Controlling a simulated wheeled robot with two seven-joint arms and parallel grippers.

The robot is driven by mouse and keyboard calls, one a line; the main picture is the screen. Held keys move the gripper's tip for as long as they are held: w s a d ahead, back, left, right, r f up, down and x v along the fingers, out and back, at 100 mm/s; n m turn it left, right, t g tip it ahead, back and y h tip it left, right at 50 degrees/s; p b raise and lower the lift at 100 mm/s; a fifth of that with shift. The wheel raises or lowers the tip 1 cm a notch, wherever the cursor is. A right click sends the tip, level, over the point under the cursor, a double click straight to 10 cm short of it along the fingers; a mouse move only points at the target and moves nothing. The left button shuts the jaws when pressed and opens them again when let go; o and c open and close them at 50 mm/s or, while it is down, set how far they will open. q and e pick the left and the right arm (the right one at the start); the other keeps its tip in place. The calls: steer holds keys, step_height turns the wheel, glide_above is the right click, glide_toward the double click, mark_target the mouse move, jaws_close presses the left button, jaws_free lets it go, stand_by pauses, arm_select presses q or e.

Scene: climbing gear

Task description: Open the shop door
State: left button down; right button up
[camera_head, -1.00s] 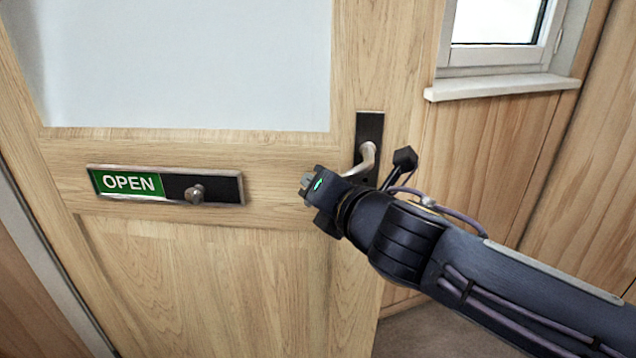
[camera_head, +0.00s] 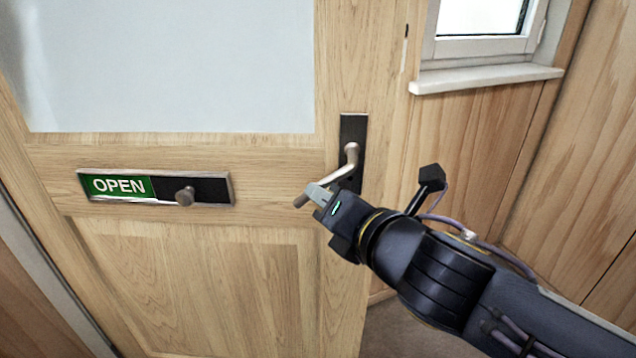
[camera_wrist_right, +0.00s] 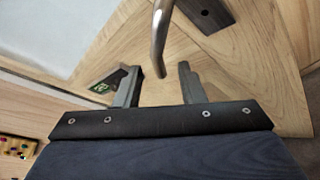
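The wooden shop door (camera_head: 190,235) has a frosted pane (camera_head: 180,65) and looks closed or nearly so; I cannot tell which. Its metal lever handle (camera_head: 344,167) sits on a black plate (camera_head: 352,128) near the right edge. The lever slants down and left, its tip showing just left of my gripper. My right gripper (camera_head: 316,193) is at the lever. In the right wrist view its two fingers (camera_wrist_right: 158,84) are apart, and the lever (camera_wrist_right: 159,40) ends near the gap between them. Whether they touch it is unclear. My left gripper is not in view.
A sliding OPEN sign (camera_head: 155,187) with a round knob is mounted on the door, left of the handle. A window with a white sill (camera_head: 487,79) is in the wood-panelled wall (camera_head: 480,140) to the right. Brown floor (camera_head: 400,335) shows below.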

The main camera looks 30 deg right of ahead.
steer(key=shift+s, duration=0.4)
